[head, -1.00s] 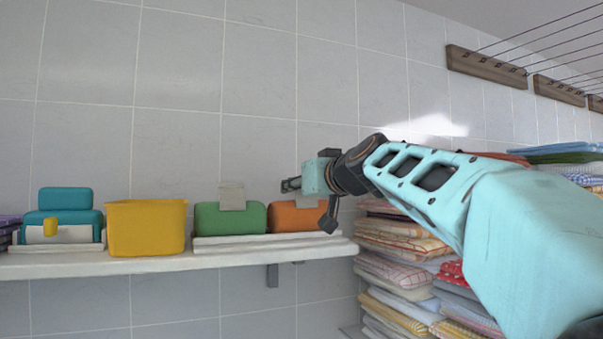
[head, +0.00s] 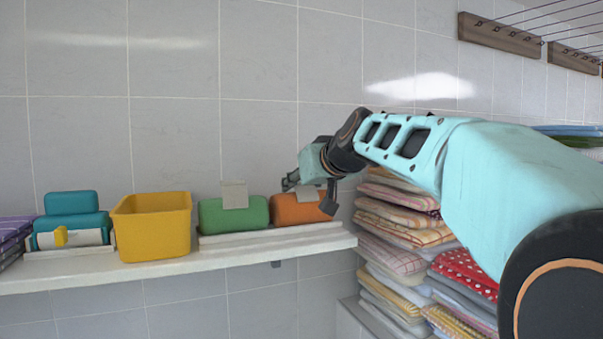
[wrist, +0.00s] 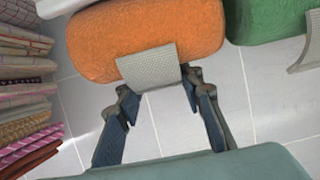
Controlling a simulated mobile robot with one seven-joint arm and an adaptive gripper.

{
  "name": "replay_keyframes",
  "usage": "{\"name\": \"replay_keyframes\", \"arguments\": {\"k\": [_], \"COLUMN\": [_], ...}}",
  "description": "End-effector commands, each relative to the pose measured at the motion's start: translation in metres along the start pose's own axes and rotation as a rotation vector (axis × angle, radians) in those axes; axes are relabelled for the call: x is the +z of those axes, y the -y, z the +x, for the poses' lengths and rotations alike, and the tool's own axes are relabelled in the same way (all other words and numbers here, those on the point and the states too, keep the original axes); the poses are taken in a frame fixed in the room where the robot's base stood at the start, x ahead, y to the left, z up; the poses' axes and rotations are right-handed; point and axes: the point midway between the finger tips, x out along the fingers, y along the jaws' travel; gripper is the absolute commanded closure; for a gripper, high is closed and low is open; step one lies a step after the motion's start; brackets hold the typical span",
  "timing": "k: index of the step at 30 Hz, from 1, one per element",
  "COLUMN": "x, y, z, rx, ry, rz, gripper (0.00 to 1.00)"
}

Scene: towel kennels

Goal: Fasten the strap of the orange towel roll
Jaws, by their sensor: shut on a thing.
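The orange towel roll (head: 290,212) lies on the shelf at its right end, right of the green roll (head: 245,216). In the wrist view the orange roll (wrist: 140,32) fills the upper middle. Its pale grey strap (wrist: 150,68) lies over the roll's near edge and its end sticks out towards my gripper. My gripper (wrist: 157,84) is shut on the strap, one finger at each side edge of it. In the head view my gripper (head: 290,182) is just above the orange roll and hides much of its strap.
The green roll's strap (head: 234,194) stands up. A yellow bin (head: 155,228) and a teal roll (head: 70,222) are further left on the shelf (head: 110,272). Stacks of folded towels (head: 395,225) stand close on the right. A tiled wall is behind.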

Motion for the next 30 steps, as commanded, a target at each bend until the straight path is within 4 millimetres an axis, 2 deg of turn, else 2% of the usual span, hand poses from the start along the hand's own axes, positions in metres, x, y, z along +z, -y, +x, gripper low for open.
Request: {"name": "replay_keyframes", "arguments": {"k": [8, 9, 14, 24, 30], "x": [0.001, 0.001, 0.001, -0.002, -0.021], "y": [0.000, 0.000, 0.000, 0.000, 0.000], "z": [0.000, 0.000, 0.000, -0.001, -0.008], "rx": [0.000, 0.000, 0.000, 0.000, 0.000], "ry": [0.001, 0.001, 0.001, 0.000, -0.003], "rz": [0.000, 0.000, 0.000, -0.001, -0.003], "gripper": [0.90, 0.64, 0.47, 0.46, 0.46]}}
